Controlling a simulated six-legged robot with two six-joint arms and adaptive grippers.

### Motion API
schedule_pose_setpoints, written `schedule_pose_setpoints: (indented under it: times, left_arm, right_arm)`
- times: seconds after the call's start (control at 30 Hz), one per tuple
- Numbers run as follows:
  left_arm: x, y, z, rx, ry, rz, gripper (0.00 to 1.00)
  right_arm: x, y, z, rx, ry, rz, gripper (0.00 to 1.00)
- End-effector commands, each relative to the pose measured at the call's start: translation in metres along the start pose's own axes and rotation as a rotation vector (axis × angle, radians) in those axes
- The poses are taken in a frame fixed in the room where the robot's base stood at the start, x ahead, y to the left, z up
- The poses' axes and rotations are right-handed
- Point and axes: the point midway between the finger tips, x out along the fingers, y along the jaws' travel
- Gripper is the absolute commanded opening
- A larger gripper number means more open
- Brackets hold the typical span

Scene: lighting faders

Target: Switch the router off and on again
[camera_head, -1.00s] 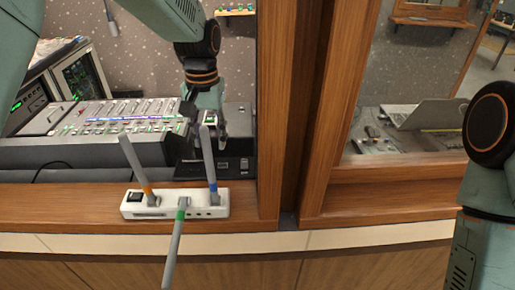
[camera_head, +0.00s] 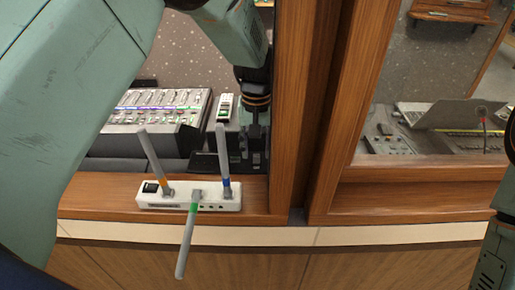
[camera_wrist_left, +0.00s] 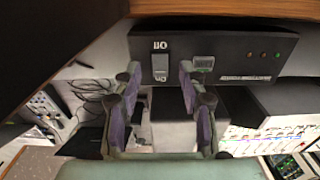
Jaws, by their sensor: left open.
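A white box with three grey antennas, likely the router (camera_head: 190,204), stands on the wooden sill, with a black switch (camera_head: 150,187) at its left end. Behind it is a low black box (camera_head: 205,162), partly hidden. In the left wrist view a black box (camera_wrist_left: 235,40), seemingly the same one, fills the top. My right gripper is out of view.
A mixing desk (camera_head: 160,110) stands behind the sill on the left. A wooden post (camera_head: 290,110) rises close to the right of my left gripper. A laptop (camera_head: 435,115) lies beyond the right opening. Loose cables (camera_wrist_left: 95,90) show in the left wrist view.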

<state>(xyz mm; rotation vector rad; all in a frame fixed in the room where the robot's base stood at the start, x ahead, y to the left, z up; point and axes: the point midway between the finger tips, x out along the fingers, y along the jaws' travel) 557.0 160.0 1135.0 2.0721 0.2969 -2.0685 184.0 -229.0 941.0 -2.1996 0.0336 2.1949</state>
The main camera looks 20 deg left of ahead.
Motion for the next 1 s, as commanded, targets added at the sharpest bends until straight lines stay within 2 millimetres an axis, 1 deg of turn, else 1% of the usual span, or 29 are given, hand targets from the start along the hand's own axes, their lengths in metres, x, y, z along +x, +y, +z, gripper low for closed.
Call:
schedule_pose_setpoints:
  times: [0.1,0.2,0.43,0.47,0.93,1.0]
  left_arm:
    - [0.0094,0.0004,-0.0007,0.001,-0.001,0.0,0.41]
    - [0.0135,0.0007,-0.0012,0.001,-0.001,0.0,0.41]
    - [0.0143,0.0014,-0.0022,0.003,0.0,0.001,0.41]
    - [0.0143,0.0014,-0.0022,0.003,0.0,0.001,0.4]
    - [0.014,0.0012,-0.0021,0.003,0.0,0.0,0.0]
    - [0.0142,0.0012,-0.0024,0.004,0.001,0.0,0.0]
  right_arm:
    - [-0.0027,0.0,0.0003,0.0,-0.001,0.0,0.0]
    - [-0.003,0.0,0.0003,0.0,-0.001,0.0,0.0]
    - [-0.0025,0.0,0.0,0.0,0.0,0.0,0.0]
    - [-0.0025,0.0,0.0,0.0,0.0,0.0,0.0]
    - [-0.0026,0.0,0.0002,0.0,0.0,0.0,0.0]
    - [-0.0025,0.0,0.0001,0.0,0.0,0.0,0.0]
